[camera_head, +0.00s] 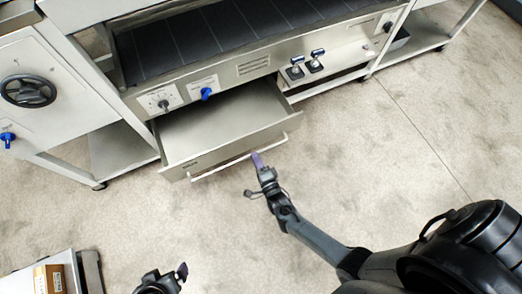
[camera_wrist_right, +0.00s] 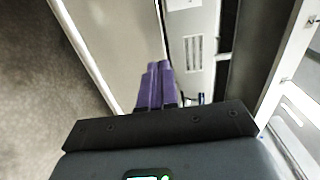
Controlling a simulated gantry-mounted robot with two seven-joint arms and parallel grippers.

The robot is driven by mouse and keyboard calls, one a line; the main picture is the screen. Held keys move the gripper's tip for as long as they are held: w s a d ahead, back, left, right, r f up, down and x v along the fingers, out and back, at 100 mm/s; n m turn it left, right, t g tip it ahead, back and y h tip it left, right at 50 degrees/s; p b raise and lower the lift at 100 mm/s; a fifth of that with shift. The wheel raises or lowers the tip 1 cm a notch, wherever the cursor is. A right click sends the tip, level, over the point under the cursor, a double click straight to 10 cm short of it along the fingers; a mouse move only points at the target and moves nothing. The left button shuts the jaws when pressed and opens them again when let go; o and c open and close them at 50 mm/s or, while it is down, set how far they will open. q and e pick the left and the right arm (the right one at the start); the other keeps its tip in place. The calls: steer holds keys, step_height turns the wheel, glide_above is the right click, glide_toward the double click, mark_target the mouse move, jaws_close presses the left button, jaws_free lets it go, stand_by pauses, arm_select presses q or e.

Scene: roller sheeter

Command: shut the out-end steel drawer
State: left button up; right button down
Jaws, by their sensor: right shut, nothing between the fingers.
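The steel drawer (camera_head: 215,125) is pulled out from under the roller sheeter's front panel, with its empty inside showing. A pale handle bar (camera_head: 238,166) runs along its front. My right gripper (camera_head: 256,158) is at the right part of the drawer front, by the handle bar. Its purple fingers are shut with nothing between them; they also show together in the right wrist view (camera_wrist_right: 155,84). I cannot tell whether they touch the drawer. My left gripper (camera_head: 181,273) is low in the head view, partly cut off by the bottom edge, away from the drawer.
The sheeter's front panel (camera_head: 253,66) has blue and black knobs and two small levers (camera_head: 305,66) to the right. A handwheel (camera_head: 28,91) is at the left. A cardboard box (camera_head: 49,279) sits at the lower left. The carpet before the drawer is clear.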

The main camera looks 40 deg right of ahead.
mark_target(246, 137)
steer(key=w+b, duration=0.1)
steer(key=w, duration=0.1)
steer(key=w+d, duration=0.1)
steer(key=w, duration=0.1)
steer(key=shift+w+f+b, duration=0.1)
steer(key=shift+w+b, duration=0.25)
steer(key=shift+w, duration=0.05)
steer(key=shift+w+d+b, duration=0.1)
steer(key=shift+w+b, duration=0.25)
steer(key=shift+w, duration=0.4)
steer(key=shift+w+d, duration=0.15)
steer(key=shift+w, duration=0.4)
